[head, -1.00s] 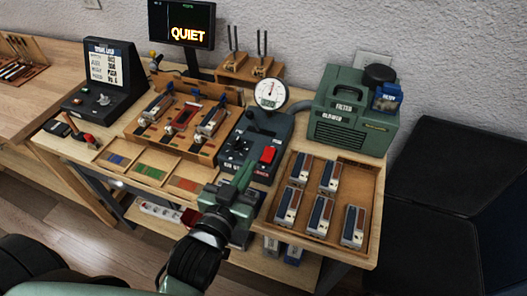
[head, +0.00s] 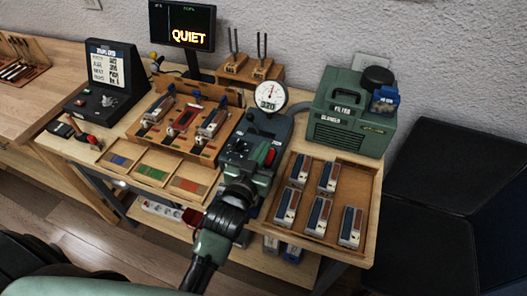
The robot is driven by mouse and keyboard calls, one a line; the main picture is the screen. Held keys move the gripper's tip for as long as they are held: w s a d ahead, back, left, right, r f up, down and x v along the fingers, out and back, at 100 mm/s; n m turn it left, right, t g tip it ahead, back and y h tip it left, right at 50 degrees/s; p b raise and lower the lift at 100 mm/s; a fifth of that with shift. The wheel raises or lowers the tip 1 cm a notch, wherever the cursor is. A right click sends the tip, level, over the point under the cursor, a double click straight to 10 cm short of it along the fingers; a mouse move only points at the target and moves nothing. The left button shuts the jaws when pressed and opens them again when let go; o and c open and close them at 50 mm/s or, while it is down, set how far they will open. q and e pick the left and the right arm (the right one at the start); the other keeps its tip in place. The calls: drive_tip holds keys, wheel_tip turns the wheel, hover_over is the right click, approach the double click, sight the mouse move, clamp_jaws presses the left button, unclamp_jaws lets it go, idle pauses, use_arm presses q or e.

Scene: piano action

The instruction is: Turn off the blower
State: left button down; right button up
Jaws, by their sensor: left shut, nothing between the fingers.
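The green blower box (head: 348,112), with white lettering on its front, stands at the back right of the bench. In front of it to the left is a dark control unit (head: 284,128) with a round gauge (head: 270,96). A red switch (head: 271,157) is on the unit's right side. It looks darker and narrower than before, and my gripper partly hides the area around it. My left gripper (head: 256,166) is shut and empty, over the front of the control unit beside the red switch. I cannot tell if it touches the switch. My right gripper is not in view.
A wooden tray (head: 366,200) with several small blocks lies right of the control unit. A wooden fixture (head: 150,122) and a tray of coloured strips (head: 152,173) lie left. A monitor (head: 166,28) reading "QUIET" stands behind. Dark cases stand at the right.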

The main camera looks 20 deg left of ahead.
use_arm(q)
drive_tip(key=shift+f, duration=0.8)
